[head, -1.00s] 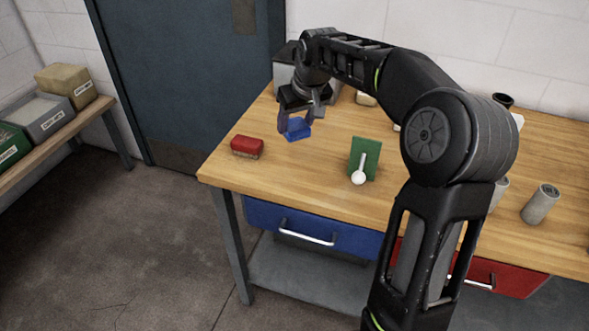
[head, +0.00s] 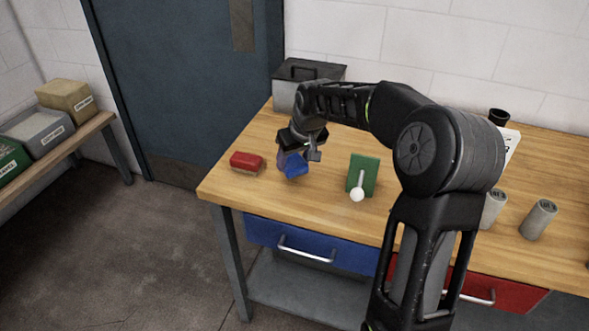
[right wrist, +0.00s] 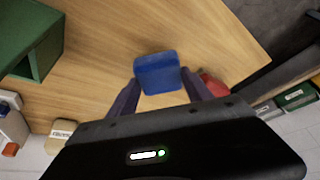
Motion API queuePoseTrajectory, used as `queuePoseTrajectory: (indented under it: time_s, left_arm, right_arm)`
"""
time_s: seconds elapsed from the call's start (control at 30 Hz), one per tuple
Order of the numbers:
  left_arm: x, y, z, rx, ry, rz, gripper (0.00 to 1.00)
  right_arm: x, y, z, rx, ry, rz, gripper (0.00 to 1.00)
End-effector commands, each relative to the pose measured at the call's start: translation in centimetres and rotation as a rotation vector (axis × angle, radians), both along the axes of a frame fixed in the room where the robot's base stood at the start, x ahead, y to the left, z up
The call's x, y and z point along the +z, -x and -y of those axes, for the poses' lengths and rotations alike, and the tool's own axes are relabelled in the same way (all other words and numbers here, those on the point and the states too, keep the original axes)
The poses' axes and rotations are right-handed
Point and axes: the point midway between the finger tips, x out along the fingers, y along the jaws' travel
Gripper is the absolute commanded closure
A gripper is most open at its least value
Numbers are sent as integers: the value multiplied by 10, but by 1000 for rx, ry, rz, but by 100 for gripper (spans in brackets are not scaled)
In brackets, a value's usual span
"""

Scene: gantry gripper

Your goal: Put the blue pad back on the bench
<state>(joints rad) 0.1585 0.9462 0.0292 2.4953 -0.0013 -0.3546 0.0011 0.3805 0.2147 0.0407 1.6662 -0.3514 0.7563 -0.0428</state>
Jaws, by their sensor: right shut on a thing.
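The blue pad (head: 295,166) is between the fingers of my right gripper (head: 299,158), over the left part of the wooden bench (head: 330,213). The pad is tilted in the head view. In the right wrist view the blue pad (right wrist: 157,72) shows between the two finger ends of the right gripper (right wrist: 160,92), which is shut on it. Whether the pad's lower edge touches the bench I cannot tell. My left gripper is not in view.
A red brush-like block (head: 246,162) lies close left of the pad. A green stand (head: 363,171) with a white-ended rod is to the right. A grey toolbox (head: 306,84) is behind. Bare bench lies in front of the pad.

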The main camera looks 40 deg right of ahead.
Motion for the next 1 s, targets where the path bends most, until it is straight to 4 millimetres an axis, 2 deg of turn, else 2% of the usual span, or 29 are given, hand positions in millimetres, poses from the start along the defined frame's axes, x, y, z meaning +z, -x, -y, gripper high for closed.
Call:
queuePoseTrajectory:
  time_s: [0.3,0.7,0.73,1.0]
  left_arm:
    - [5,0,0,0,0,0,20]
    - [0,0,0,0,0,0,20]
    - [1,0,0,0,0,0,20]
    - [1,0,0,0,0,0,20]
  right_arm:
    - [-35,1,0,-1,-2,-3,87]
    - [-42,0,0,0,0,0,87]
    - [-40,0,0,0,-1,0,40]
    - [-40,0,0,0,-1,-1,20]
